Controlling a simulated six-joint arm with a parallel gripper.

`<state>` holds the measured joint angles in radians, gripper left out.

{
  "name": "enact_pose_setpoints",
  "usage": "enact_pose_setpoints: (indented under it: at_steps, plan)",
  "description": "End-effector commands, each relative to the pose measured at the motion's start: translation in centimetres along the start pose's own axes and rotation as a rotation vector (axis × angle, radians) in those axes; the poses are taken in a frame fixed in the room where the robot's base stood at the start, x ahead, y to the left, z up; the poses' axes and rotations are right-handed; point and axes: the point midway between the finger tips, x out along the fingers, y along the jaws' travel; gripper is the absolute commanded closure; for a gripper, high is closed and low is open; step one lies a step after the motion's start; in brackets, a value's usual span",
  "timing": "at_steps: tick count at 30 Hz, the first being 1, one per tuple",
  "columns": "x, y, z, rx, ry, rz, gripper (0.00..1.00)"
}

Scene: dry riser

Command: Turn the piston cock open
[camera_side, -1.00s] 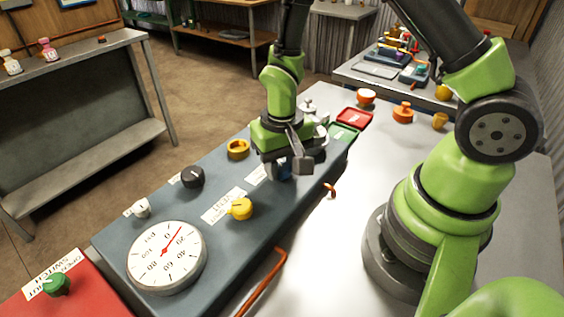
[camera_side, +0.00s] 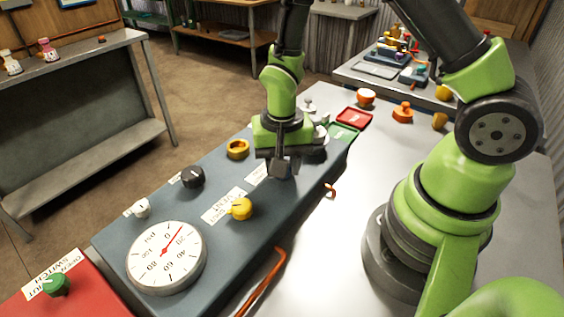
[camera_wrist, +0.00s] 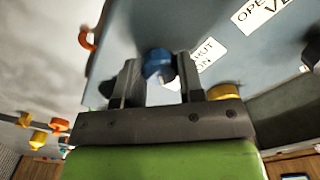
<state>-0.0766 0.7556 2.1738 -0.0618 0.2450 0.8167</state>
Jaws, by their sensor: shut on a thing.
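A blue knob (camera_wrist: 158,62), apparently the piston cock, stands on the blue-grey panel (camera_side: 210,175). In the wrist view a partly covered label (camera_wrist: 206,52) beside it ends in "HUT" and "ON". My gripper (camera_side: 281,172) points down over the panel. In the wrist view its fingers (camera_wrist: 160,78) stand on either side of the blue knob, shut on it. In the side view the fingers and wrist hide the knob, so its exact angle cannot be told.
A yellow knob (camera_side: 240,208), a black knob (camera_side: 192,177), a white knob (camera_side: 141,207), an orange-yellow knob (camera_side: 237,149) and a dial gauge (camera_side: 167,257) share the panel. A green tray (camera_side: 343,132) and a red tray (camera_side: 354,118) lie behind.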

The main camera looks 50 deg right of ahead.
Motion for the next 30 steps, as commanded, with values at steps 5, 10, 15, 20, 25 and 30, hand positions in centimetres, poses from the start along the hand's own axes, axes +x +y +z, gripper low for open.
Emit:
enact_pose_setpoints:
  at_steps: [5, 10, 15, 20, 25, 30]
  plan:
    - [0.0, 0.0, 0.1, 0.002, -0.002, 0.002, 0.55]
    - [0.0, 0.0, 0.0, 0.001, -0.001, 0.001, 0.39]
    - [0.0, 0.0, 0.0, 0.0, 0.0, 0.0, 0.39]
    - [-1.1, -0.1, -0.1, -0.001, 0.002, -0.003, 0.39]
    - [-4.1, -0.1, -0.1, 0.0, 0.005, -0.006, 0.39]
    - [-7.2, -0.1, 0.0, 0.001, 0.004, -0.005, 0.39]
